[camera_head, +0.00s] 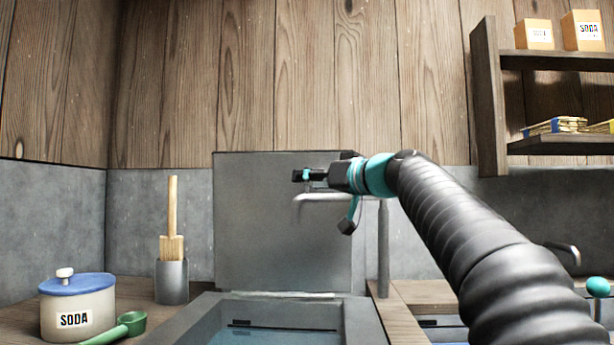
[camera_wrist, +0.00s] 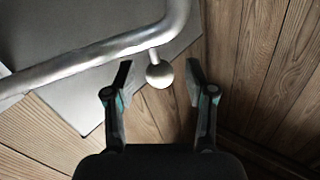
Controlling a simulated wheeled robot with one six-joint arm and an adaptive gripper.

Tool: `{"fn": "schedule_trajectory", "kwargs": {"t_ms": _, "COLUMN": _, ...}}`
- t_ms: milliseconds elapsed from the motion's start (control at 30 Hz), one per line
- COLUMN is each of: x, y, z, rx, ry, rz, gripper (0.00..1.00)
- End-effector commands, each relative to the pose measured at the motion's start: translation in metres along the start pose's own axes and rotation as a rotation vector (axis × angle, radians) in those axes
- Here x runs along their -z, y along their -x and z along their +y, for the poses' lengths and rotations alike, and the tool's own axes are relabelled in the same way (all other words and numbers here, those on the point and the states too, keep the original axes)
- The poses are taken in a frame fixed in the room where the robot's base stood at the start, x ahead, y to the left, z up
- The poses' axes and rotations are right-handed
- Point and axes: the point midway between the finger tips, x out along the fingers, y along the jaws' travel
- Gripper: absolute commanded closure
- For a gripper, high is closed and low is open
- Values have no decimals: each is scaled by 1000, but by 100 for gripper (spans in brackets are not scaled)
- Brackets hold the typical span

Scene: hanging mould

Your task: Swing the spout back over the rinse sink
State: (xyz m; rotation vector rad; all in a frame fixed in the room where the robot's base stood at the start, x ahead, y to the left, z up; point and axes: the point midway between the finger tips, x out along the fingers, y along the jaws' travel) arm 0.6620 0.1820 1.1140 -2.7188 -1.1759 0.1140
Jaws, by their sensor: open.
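The spout (camera_head: 325,197) is a grey metal tube on an upright post (camera_head: 384,255). It reaches left from the post, and its bent-down end hangs above the left sink (camera_head: 202,316), which holds bluish water. In the wrist view the spout (camera_wrist: 90,62) crosses the upper left, with a round knob (camera_wrist: 159,76) on a short stem. My gripper (camera_head: 304,175) is open at the spout, and in the wrist view its fingers (camera_wrist: 157,80) stand either side of the knob with gaps. A second basin (camera_head: 440,322) shows partly at right; I cannot tell which is the rinse sink.
A soda crock (camera_head: 78,312), green scoop (camera_head: 122,328) and brush (camera_head: 173,235) in a grey holder (camera_head: 172,282) stand at left. A grey panel (camera_head: 255,235) rises behind the left sink. A wall shelf (camera_head: 555,62) holds boxes at upper right. Another tap (camera_head: 563,250) is at right.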

Motion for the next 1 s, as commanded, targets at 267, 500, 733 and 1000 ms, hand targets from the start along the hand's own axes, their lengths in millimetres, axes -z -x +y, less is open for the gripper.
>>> {"fn": "schedule_trajectory", "kwargs": {"t_ms": 267, "x": 0, "y": -16, "z": 0, "rx": 0, "ry": 0, "rz": 0, "gripper": 45}}
{"fn": "schedule_trajectory", "kwargs": {"t_ms": 500, "x": 0, "y": -16, "z": 0, "rx": 0, "ry": 0, "rz": 0, "gripper": 47}}
{"fn": "schedule_trajectory", "kwargs": {"t_ms": 733, "x": 0, "y": -16, "z": 0, "rx": 0, "ry": 0, "rz": 0, "gripper": 100}}
{"fn": "schedule_trajectory", "kwargs": {"t_ms": 1000, "x": -1, "y": -16, "z": -3, "rx": 9, "ry": 0, "rz": -2, "gripper": 100}}
